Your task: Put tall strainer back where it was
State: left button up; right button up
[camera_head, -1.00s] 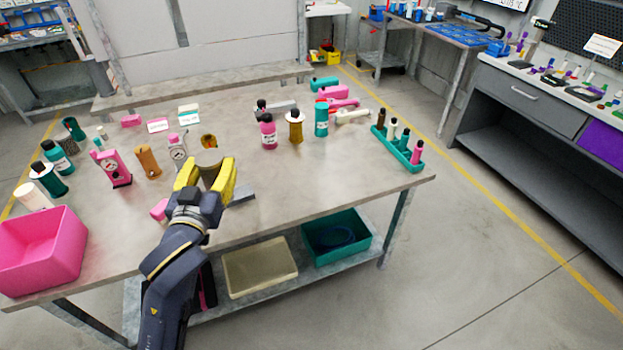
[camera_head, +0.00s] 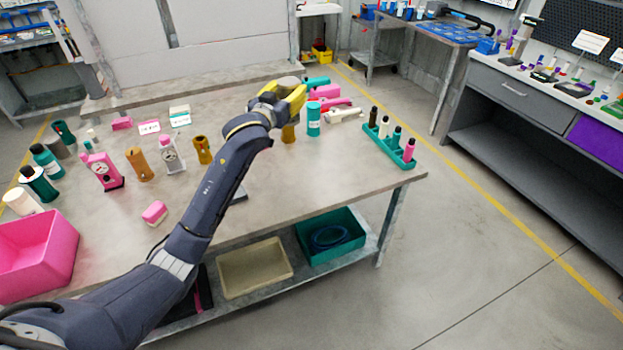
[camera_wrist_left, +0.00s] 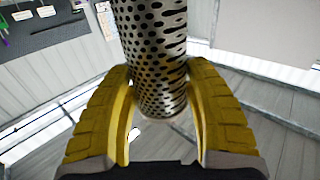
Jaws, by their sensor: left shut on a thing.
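The tall strainer (camera_wrist_left: 150,45) is a perforated metal cylinder in the left wrist view. It stands between the two yellow fingers of my left gripper (camera_wrist_left: 158,85), which is shut on it. Its upper part runs out of the top of that view. In the head view my left gripper (camera_head: 282,97) is over the back middle of the table, and a pale round top of the strainer (camera_head: 288,81) shows just above the fingers. The rest of it is hidden by the gripper. My right gripper is not in view.
An amber bottle (camera_head: 289,133) stands just below the gripper and a teal bottle (camera_head: 313,118) to its right. A teal rack (camera_head: 387,145) with small bottles is near the right edge. A pink bin (camera_head: 40,255) sits at the left front. The front right of the tabletop is clear.

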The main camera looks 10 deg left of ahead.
pick_arm(q)
notch_tip(320, 180, down, 22)
jog(key=shift+w+d+r, duration=0.2)
jog(key=shift+w+d, duration=0.1)
jog(key=shift+d, duration=0.1)
dwell(0.4)
jog(key=shift+f, duration=0.6)
jog(key=o, duration=1.2)
jog(key=shift+r, duration=0.1)
